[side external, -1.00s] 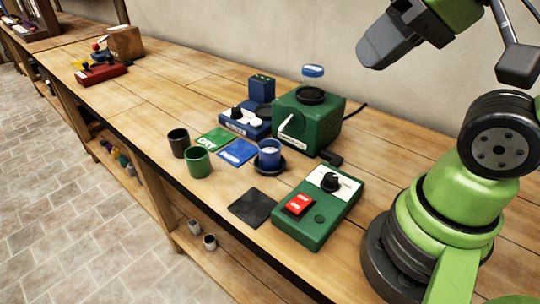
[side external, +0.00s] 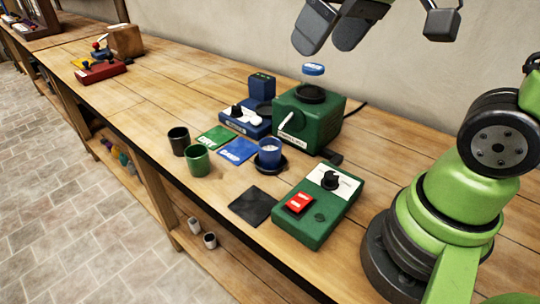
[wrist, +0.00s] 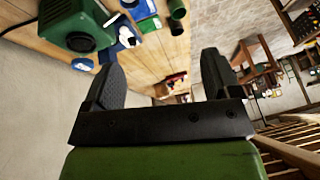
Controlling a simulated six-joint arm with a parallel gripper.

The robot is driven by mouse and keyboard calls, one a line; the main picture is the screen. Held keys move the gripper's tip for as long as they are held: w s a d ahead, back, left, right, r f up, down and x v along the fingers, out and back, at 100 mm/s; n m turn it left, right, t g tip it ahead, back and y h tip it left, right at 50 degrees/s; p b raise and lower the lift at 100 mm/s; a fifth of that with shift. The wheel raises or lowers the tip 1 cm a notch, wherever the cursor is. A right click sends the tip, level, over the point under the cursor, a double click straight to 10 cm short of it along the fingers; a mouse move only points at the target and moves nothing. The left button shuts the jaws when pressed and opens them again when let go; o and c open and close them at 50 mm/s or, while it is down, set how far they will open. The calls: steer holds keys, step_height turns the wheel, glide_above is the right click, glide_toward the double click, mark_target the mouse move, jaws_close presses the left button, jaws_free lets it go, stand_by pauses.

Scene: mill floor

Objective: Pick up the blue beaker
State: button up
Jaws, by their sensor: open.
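The blue beaker (side external: 269,153) stands upright on a round black dish (side external: 285,168) near the front edge of the bench, with pale contents at its mouth. My gripper (side external: 328,48) is high above the bench at the top of the side view, up and to the right of the beaker in the picture. Its two dark grey fingers are apart, with nothing between them. In the wrist view my gripper (wrist: 165,78) also shows spread fingers and an empty gap. I cannot clearly pick out the blue beaker in the wrist view.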

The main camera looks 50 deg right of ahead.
steer(key=w+d+f+n+g, duration=0.3)
steer(key=w+f+n, duration=0.1)
steer(key=w+f, duration=0.5)
steer(key=n+g+h, duration=0.1)
steer(key=n+g, duration=0.1)
steer(key=n, duration=0.2)
glide_above(268, 144)
steer(key=s+a, duration=0.2)
step_height(268, 144, down, 13)
steer(key=f, duration=0.5)
steer(key=shift+w+d+f, duration=0.2)
steer(key=shift+w, duration=0.1)
steer(key=shift+c, duration=0.5)
steer(key=c, duration=1)
steer(key=shift+c, duration=0.2)
steer(key=shift+r, duration=0.15)
